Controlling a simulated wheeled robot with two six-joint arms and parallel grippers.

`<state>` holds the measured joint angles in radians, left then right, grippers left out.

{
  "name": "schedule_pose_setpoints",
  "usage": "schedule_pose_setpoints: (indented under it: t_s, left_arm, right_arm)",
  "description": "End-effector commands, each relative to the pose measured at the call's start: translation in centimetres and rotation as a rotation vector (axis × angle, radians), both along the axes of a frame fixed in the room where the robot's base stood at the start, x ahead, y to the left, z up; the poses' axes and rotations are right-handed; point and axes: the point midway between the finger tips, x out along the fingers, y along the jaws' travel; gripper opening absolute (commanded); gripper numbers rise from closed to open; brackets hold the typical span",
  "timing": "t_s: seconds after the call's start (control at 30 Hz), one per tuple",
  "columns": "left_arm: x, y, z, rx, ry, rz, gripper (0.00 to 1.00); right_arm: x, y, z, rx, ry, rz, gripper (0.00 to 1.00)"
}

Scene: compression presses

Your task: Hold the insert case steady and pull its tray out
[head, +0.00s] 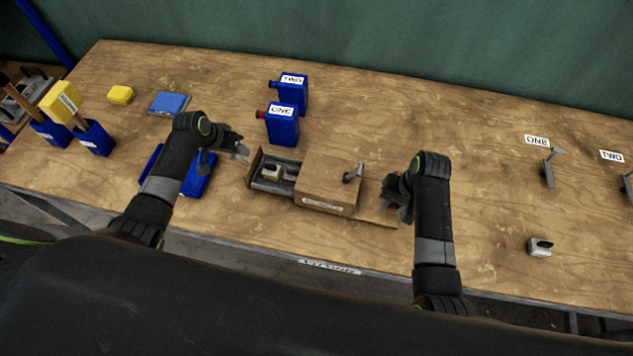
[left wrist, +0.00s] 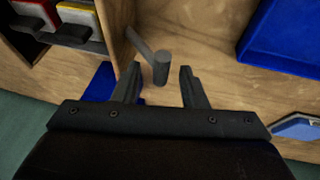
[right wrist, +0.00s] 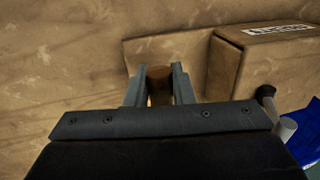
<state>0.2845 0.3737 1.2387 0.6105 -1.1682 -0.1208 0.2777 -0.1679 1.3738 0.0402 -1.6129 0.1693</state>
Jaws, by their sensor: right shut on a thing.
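The insert case (head: 330,178) is a wooden box with a label, lying on the table at centre. Its tray (head: 257,183) sticks out of the left side and carries a yellow-and-white and a red insert, also seen in the left wrist view (left wrist: 75,38). A grey handle (left wrist: 160,68) projects from the tray's end panel. My left gripper (head: 240,152) is open, with the handle between or just beyond its fingertips; contact cannot be told. My right gripper (head: 392,203) is shut on a brown wooden stub (right wrist: 158,73) at the case's right end.
Two blue bottles (head: 283,123) labelled ONE and TWO stand behind the case. A blue bin (head: 197,180) lies beneath my left forearm. A grey-white insert (head: 540,247) and labelled stands (head: 548,172) are at right. The table between the case and the stands is mostly clear.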

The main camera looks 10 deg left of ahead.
Motion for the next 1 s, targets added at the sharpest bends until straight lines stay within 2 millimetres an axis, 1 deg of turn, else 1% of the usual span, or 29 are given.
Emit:
schedule_pose_setpoints:
  t_s: [0.3,0.5,0.7,0.97,1.0]
  left_arm:
    - [-2.0,1.3,4.9,0.005,-0.002,-0.001,0.39]
    - [-3.1,1.8,7.3,0.004,0.000,0.001,0.39]
    - [-3.5,2.0,8.4,0.002,0.002,0.000,0.39]
    - [-3.6,2.0,8.5,0.002,0.002,0.000,0.39]
    - [-3.6,2.0,8.5,0.002,0.002,0.000,0.39]
  right_arm:
    - [0.0,0.0,0.0,0.000,0.001,-0.001,0.00]
    - [0.0,0.0,0.0,0.000,0.001,-0.001,0.00]
    - [0.0,0.0,0.0,0.000,0.001,0.000,0.00]
    - [0.0,0.0,0.0,0.001,0.001,0.000,0.00]
    - [0.0,0.0,0.0,0.001,0.001,0.000,0.24]
